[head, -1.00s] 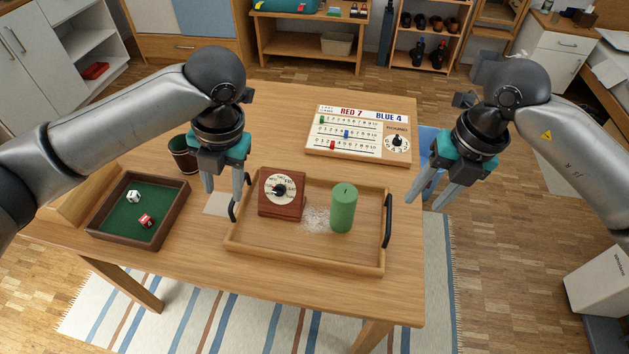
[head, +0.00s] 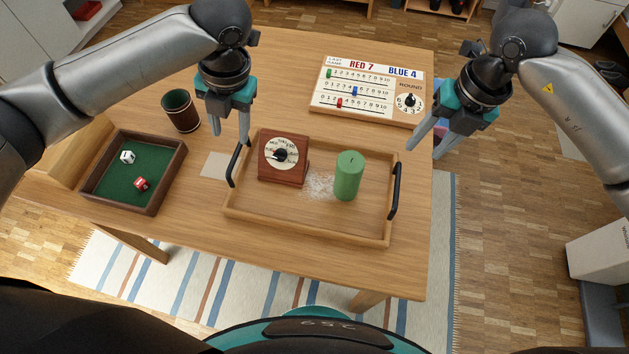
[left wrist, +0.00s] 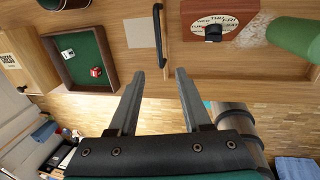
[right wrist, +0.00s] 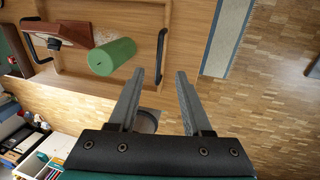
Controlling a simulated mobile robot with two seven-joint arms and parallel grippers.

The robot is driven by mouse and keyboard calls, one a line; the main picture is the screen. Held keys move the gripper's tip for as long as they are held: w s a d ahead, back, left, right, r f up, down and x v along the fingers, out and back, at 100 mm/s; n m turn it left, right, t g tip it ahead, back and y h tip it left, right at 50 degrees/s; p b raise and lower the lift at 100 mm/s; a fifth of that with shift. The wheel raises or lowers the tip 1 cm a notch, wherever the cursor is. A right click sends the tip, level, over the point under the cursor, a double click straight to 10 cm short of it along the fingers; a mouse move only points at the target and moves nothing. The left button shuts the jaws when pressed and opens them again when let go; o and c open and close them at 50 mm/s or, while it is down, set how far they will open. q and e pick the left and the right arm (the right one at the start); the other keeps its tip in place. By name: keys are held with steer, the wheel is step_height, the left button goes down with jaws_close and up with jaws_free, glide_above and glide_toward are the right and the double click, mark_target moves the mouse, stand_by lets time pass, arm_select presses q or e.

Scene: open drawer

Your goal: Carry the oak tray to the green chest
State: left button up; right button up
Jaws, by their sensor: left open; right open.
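The oak tray (head: 300,226) lies on the wooden table with a black handle at each short end. My left gripper (head: 230,136) is open and empty, above and just behind the left handle (head: 237,164); the handle also shows in the left wrist view (left wrist: 159,35). My right gripper (head: 424,146) is open and empty, beside and above the right handle (head: 395,191), which also shows in the right wrist view (right wrist: 160,55). I see no green chest.
A dice tray (head: 156,200) with two dice is left of the oak tray, and a dark cup (head: 181,110) stands behind it. A scoreboard (head: 366,108) lies at the back right. A striped rug (head: 190,277) is on the floor below.

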mark_target(233, 161)
arm_select(q)
steer(key=f, duration=0.4)
steer(key=a+f, duration=0.1)
steer(key=f, duration=0.3)
steer(key=a+f, duration=0.1)
steer(key=f, duration=0.3)
steer(key=shift+w+a+f, duration=0.1)
steer(key=shift+w+a, duration=0.1)
arm_select(e)
steer(key=f, duration=0.4)
steer(key=a+f, duration=0.1)
steer(key=f, duration=0.3)
steer(key=a+f, duration=0.1)
steer(key=f, duration=0.3)
steer(key=shift+w+a+f, duration=0.1)
steer(key=shift+w+a, duration=0.1)
steer(key=shift+a, duration=0.05)
arm_select(q)
jaws_close()
arm_select(e)
jaws_close()
arm_select(q)
steer(key=shift+w, duration=0.1)
arm_select(e)
steer(key=shift+w, duration=0.1)
